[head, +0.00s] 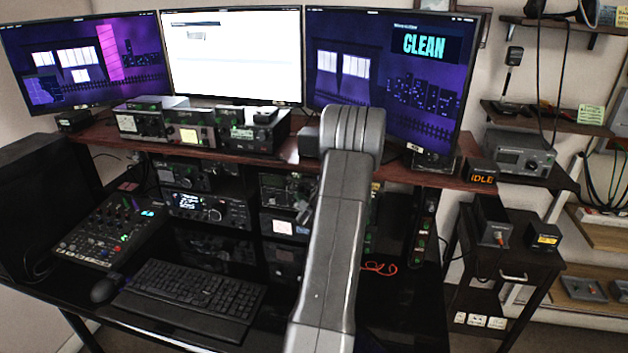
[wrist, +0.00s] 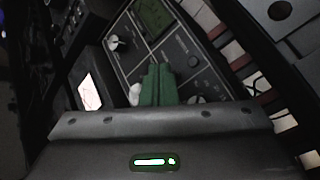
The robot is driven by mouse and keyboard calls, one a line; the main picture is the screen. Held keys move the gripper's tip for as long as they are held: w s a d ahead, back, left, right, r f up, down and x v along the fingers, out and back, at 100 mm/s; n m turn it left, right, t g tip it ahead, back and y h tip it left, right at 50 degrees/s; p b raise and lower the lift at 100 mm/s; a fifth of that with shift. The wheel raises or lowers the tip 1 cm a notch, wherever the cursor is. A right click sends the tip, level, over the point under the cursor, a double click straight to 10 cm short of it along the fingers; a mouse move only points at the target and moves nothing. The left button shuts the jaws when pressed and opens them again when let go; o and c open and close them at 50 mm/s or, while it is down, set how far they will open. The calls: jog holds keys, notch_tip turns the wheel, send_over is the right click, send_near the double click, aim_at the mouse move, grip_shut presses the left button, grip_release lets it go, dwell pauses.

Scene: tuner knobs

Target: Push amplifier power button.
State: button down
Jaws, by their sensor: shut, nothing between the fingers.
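My gripper (wrist: 158,85) shows in the wrist view as green fingertips held together, with nothing between them. They are in front of a grey equipment panel (wrist: 183,60) and overlap its lower part; I cannot tell whether they touch it. The panel has a dim greenish display (wrist: 155,18), a pale upper knob (wrist: 117,43), a pale lower knob (wrist: 135,93) and dark round buttons. No label is readable, so I cannot tell which unit is the amplifier or which button is its power button. In the head view my arm hides the gripper.
A dark box with a lit screen (wrist: 90,92) stands left of the panel in the wrist view. In the head view, a grey unit (head: 520,158) sits on the right shelf beside an IDLE sign (head: 481,178). Monitors (head: 232,55) line the desk; a keyboard (head: 190,290) lies in front.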

jog(key=shift+s+a+b, duration=0.3)
jog(key=shift+s+b, duration=0.25)
jog(key=shift+s, duration=0.4)
jog(key=shift+s+a+b, duration=0.3)
jog(key=shift+s+b, duration=0.25)
jog(key=shift+s, duration=0.35)
jog(key=shift+s+a+b, duration=0.3)
jog(key=shift+s+b, duration=0.25)
jog(key=shift+s, duration=0.4)
